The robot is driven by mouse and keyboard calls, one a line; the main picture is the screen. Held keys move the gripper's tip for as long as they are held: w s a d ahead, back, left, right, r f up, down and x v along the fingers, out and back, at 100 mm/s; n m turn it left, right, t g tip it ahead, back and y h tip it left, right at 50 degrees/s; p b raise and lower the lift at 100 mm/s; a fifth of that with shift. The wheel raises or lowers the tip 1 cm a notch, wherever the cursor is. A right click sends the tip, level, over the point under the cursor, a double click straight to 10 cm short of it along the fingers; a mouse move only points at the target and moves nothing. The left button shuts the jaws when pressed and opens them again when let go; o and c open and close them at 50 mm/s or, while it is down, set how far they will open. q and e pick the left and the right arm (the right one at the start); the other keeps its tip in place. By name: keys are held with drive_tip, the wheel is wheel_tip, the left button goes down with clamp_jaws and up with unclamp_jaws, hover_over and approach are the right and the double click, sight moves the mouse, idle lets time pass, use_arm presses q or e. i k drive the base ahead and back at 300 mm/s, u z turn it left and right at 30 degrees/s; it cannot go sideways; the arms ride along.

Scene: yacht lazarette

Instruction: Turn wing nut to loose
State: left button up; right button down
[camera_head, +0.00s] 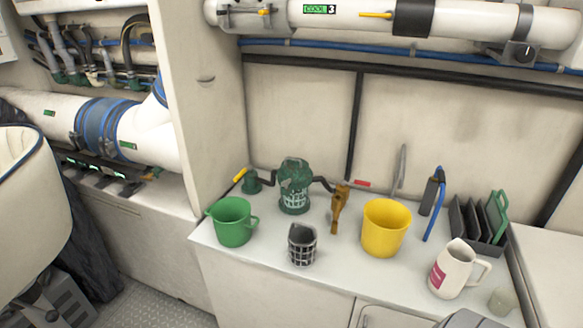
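A dark green strainer-like housing (294,188) stands upright at the back of the white counter (335,285), with black pipe elbows on both sides. Its lid has a small raised top, but I cannot make out a separate wing nut or how tight it is. Neither of my grippers shows in this view.
A blue-handled tool (435,205) stands behind. A white pipe (450,22) runs overhead.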

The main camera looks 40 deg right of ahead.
sight(285, 183)
drive_tip(key=z, duration=0.6)
drive_tip(key=i, duration=0.8)
drive_tip(key=z, duration=0.85)
